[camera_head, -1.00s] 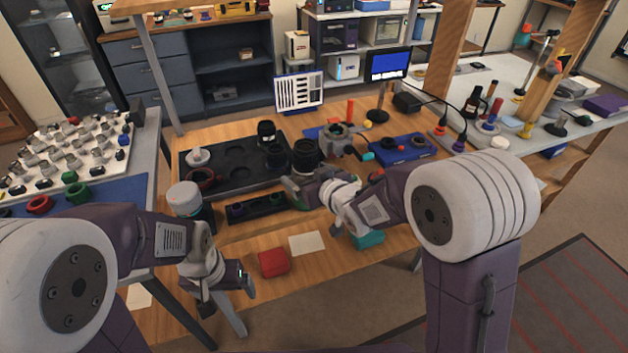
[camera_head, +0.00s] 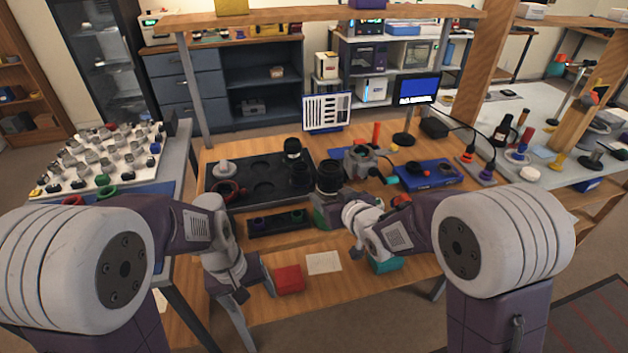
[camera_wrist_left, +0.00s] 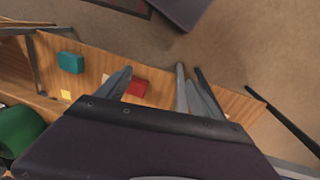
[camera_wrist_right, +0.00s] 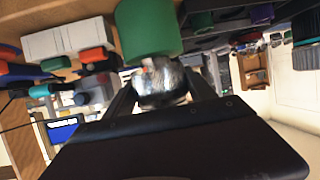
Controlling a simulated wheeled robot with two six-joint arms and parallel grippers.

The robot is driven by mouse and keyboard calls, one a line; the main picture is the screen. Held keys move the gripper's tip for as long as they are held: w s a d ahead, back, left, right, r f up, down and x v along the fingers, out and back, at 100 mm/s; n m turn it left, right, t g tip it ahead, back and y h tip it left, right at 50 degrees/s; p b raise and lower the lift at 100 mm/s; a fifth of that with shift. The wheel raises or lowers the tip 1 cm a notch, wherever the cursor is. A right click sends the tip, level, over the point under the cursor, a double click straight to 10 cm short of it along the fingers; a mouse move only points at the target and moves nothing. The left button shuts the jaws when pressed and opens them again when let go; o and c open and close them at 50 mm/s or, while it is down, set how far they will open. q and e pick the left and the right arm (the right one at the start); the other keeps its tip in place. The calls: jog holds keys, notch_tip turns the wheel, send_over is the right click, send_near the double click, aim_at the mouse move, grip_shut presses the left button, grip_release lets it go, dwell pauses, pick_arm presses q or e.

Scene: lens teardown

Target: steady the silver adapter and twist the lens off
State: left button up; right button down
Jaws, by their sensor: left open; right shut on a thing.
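A shiny silver piece (camera_wrist_right: 160,82), which looks like the adapter, sits between the fingers of my right gripper (camera_wrist_right: 163,95). My right gripper is shut on it. A green cylinder (camera_wrist_right: 148,30) is right beyond the silver piece; I cannot tell whether they are joined. In the head view a black lens-like cylinder (camera_head: 330,177) stands upright just behind my right gripper, and the silver piece is not clear there. My left gripper (camera_wrist_left: 155,85) is open and empty, low at the front of the table, far from the adapter. A green cylinder (camera_wrist_left: 20,130) also shows in the left wrist view.
A red box (camera_head: 289,279), a pale paper (camera_head: 323,263) and a teal box (camera_head: 385,265) lie near the table's front edge. A black tray (camera_head: 225,198) lies to the left behind. A grey device (camera_head: 362,162) and a blue unit (camera_head: 428,174) stand to the right behind.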

pick_arm(q)
jog(key=w+d+r+n+h, duration=0.5)
jog(key=w+d+n, duration=0.1)
jog(key=w+n, duration=0.25)
jog(key=n+t+h, duration=0.4)
jog(key=n+h, duration=0.3)
jog(key=n, duration=0.2)
send_near(330, 179)
jog(key=w, duration=0.3)
jog(key=x, duration=1.2)
jog(key=shift+w+d+r, duration=0.15)
jog(key=shift+d+r, duration=0.15)
jog(key=shift+d, duration=0.2)
grip_shut()
jog(key=shift+m+g+h, duration=0.3)
jog(key=shift+m, duration=0.05)
jog(key=shift+r, duration=0.1)
